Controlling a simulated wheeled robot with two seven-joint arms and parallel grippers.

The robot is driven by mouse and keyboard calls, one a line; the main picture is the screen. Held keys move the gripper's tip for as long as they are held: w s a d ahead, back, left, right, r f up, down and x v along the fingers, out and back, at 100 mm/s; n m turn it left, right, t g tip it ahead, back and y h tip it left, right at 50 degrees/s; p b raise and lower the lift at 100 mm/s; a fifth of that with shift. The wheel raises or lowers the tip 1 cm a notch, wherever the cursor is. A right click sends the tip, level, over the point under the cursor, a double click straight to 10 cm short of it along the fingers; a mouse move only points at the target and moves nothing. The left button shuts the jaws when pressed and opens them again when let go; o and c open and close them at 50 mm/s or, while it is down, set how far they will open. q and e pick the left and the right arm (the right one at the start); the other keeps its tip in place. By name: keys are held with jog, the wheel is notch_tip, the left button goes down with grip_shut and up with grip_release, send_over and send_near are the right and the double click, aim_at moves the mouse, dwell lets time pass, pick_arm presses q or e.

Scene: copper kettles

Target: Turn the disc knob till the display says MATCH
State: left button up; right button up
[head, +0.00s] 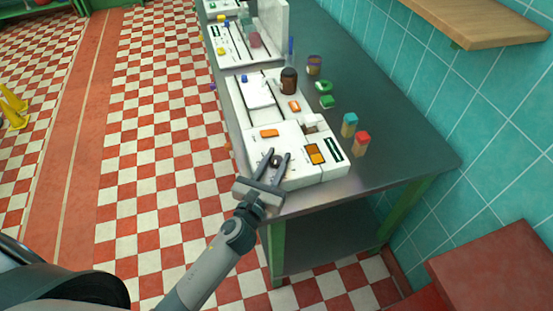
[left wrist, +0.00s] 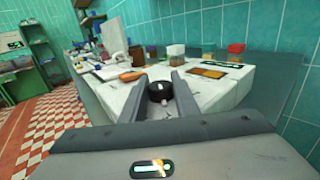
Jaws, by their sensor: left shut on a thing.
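A black disc knob (head: 275,161) stands on the near white panel (head: 310,178) on the bench. My left gripper (head: 277,155) has its two fingers on either side of the knob and is shut on it. The left wrist view shows the knob (left wrist: 160,91) between the fingers, with a pale mark on it. A dark display strip (head: 333,149) lies on the panel to the right of the knob, and its text is too small to read. An orange-brown framed pad (head: 316,153) lies between them. My right gripper is not in view.
An orange block (head: 269,132) lies on the panel behind the knob. A blue-topped block (head: 349,125) and a red-topped block (head: 361,143) stand on the bench to the right. A brown jar (head: 289,81) stands farther back. The near right of the grey bench (head: 410,160) is clear.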

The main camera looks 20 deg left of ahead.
pick_arm(q)
jog(key=shift+m+h, duration=0.3)
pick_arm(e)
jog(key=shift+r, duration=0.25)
pick_arm(q)
jog(key=shift+r+m+g+h+p, duration=0.1)
jog(key=shift+m+g+h+p, duration=0.2)
jog(key=shift+m+h+p, duration=0.6)
jog(key=shift+m+h, duration=0.3)
jog(key=shift+h, duration=0.8)
jog(key=shift+m+g+h, duration=0.4)
jog(key=shift+f+m+g+h+b, duration=0.25)
jog(key=shift+m+g+h+b, duration=0.4)
jog(key=shift+h, duration=0.45)
jog(key=shift+m+g+h+b, duration=0.75)
jog(key=shift+m+h+b, duration=0.2)
jog(key=shift+h, duration=0.25)
jog(key=shift+m+g+h+b, duration=0.35)
jog(key=shift+m+g+h, duration=0.05)
jog(key=shift+h, duration=0.1)
jog(key=shift+r, duration=0.1)
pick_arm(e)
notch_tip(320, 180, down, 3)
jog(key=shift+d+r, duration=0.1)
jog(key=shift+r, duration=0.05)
